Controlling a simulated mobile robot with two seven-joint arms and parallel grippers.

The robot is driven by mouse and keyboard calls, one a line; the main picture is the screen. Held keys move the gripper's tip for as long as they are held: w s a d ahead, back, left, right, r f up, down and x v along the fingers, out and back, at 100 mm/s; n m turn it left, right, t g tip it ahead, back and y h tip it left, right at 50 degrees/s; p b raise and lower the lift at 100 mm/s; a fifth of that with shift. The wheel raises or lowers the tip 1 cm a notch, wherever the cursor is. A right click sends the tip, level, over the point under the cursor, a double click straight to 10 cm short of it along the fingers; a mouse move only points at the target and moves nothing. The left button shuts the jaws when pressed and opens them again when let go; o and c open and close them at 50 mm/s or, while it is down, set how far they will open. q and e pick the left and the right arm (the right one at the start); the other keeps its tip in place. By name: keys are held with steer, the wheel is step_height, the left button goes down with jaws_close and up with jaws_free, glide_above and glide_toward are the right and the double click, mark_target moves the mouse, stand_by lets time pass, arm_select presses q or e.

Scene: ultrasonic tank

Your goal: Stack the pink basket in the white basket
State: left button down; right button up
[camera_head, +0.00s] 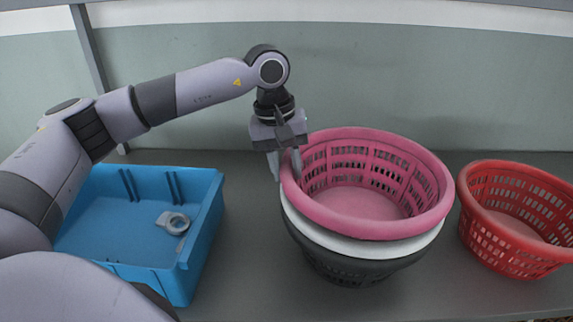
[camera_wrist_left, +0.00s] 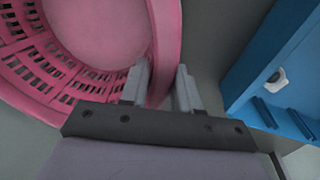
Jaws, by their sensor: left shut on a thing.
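The pink basket (camera_head: 368,222) sits nested in the white basket (camera_head: 366,244), slightly above its rim, in the middle right of the head view. Only a white band shows below the pink rim, and a dark basket (camera_head: 355,268) shows under that. My left gripper (camera_head: 287,165) is shut on the left rim of the pink basket, one finger inside and one outside. In the left wrist view, the pink rim (camera_wrist_left: 163,50) runs between the two fingers (camera_wrist_left: 160,88). How deep the pink basket rests is hidden. My right gripper is not in view.
A blue crate (camera_head: 200,243) stands on the left with a small grey-white part (camera_head: 173,222) in it. A red basket (camera_head: 515,215) stands close on the right. A wall rises behind the grey table (camera_head: 245,285). Bare table shows between crate and baskets.

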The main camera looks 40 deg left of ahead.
arm_select(q)
steer(key=c, duration=0.8)
jaws_free()
steer(key=shift+r+p, duration=0.3)
steer(key=shift+r, duration=0.05)
step_height(320, 180, up, 12)
steer(key=s+a, duration=0.1)
steer(key=shift+s+a+f, duration=0.15)
steer(key=shift+a+f, duration=0.1)
steer(key=shift+s, duration=0.1)
